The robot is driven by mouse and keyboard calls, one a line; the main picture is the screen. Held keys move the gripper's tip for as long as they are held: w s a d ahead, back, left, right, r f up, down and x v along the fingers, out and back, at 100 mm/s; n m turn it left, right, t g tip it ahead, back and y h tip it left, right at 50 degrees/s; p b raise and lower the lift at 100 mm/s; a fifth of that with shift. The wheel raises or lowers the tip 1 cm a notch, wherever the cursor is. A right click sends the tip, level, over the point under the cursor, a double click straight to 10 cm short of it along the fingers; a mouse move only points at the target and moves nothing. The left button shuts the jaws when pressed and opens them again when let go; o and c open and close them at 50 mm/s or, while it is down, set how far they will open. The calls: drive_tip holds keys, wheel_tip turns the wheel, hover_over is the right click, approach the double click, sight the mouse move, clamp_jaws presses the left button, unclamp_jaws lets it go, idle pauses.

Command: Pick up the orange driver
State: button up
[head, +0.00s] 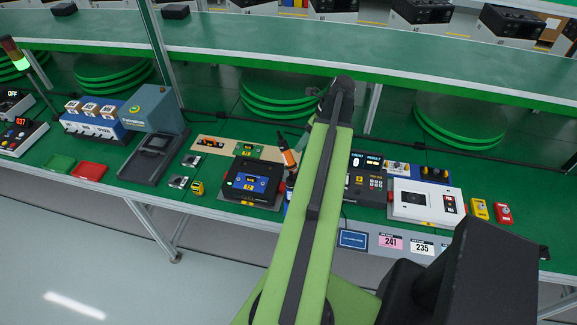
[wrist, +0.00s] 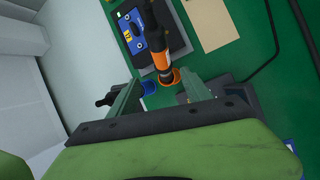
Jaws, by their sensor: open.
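The orange driver (wrist: 161,58) shows in the wrist view as a dark body with orange bands, its lower end at an orange ring (wrist: 176,75). In the head view the driver (head: 289,158) stands roughly upright, just left of my arm, which hides part of the area around it. My gripper (wrist: 164,82) is open. In the wrist view its two fingers lie either side of the driver's lower end, with nothing held between them. Whether either finger touches the driver cannot be told.
A black device with a blue panel (head: 252,183) stands close left of the driver. A blue ring (wrist: 148,88) lies beside the orange one. A dark keypad unit (head: 367,188) and a white box (head: 412,200) stand right of my arm. Green bench shows around them.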

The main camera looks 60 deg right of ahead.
sight(292, 159)
drive_tip(key=b+x, duration=0.2)
drive_tip(key=x, duration=0.1)
drive_tip(key=b+x, duration=0.5)
drive_tip(key=x, duration=0.1)
drive_tip(key=shift+s+d+f, duration=0.15)
drive_tip(key=shift+f, duration=0.25)
drive_tip(key=b+x, duration=0.5)
drive_tip(key=shift+w, duration=0.35)
drive_tip(key=shift+r, duration=0.15)
clamp_jaws()
